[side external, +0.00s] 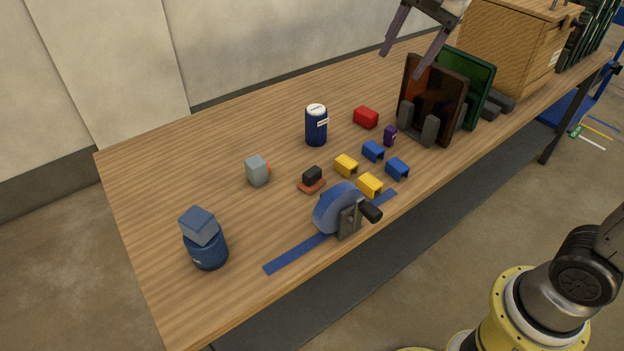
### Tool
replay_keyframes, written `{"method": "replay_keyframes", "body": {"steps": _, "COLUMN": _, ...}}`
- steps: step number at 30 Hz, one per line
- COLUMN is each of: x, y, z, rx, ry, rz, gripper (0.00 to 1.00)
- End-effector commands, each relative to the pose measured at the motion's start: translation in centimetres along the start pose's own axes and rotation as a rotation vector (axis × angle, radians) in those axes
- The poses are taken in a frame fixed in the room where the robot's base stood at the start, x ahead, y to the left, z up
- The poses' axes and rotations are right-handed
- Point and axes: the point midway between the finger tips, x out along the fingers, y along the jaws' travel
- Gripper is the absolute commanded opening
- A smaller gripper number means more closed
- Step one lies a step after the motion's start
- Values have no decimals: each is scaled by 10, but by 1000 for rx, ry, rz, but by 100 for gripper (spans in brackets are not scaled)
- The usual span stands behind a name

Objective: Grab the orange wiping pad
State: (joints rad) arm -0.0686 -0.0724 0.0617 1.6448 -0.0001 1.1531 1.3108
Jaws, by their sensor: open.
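A small flat orange-red pad (312,187) with a black block-shaped handle on top lies on the wooden table (150,180), near the middle. It looks like the wiping pad. My gripper (402,63) is at the top of the view, above the back part of the table. Its two dark fingers are spread wide with nothing between them. It is well apart from the pad, up and to the right of it.
A blue wheel on a stand (336,208) is just in front of the pad. Yellow blocks (346,165), blue blocks (373,151) and a dark blue can (316,128) are nearby. A grey block (257,171) is left. Upright panels (431,98) stand right, beneath my gripper.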

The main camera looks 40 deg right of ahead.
Motion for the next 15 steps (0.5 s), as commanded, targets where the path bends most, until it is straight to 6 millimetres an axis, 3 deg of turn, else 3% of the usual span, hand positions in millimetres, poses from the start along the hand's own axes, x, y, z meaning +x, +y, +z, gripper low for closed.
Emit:
{"method": "replay_keyframes", "body": {"steps": 1, "x": 16, "y": -19, "z": -1, "rx": 40, "ry": -10, "rz": 26, "gripper": 68}}
{"method": "replay_keyframes", "body": {"steps": 6, "x": 74, "y": -67, "z": 0, "rx": 165, "ry": -28, "rz": 107, "gripper": 68}}
{"method": "replay_keyframes", "body": {"steps": 10, "x": 129, "y": -93, "z": 5, "rx": 212, "ry": -37, "rz": 176, "gripper": 68}}
{"method": "replay_keyframes", "body": {"steps": 15, "x": 198, "y": -105, "z": 18, "rx": 194, "ry": -50, "rz": 260, "gripper": 68}}
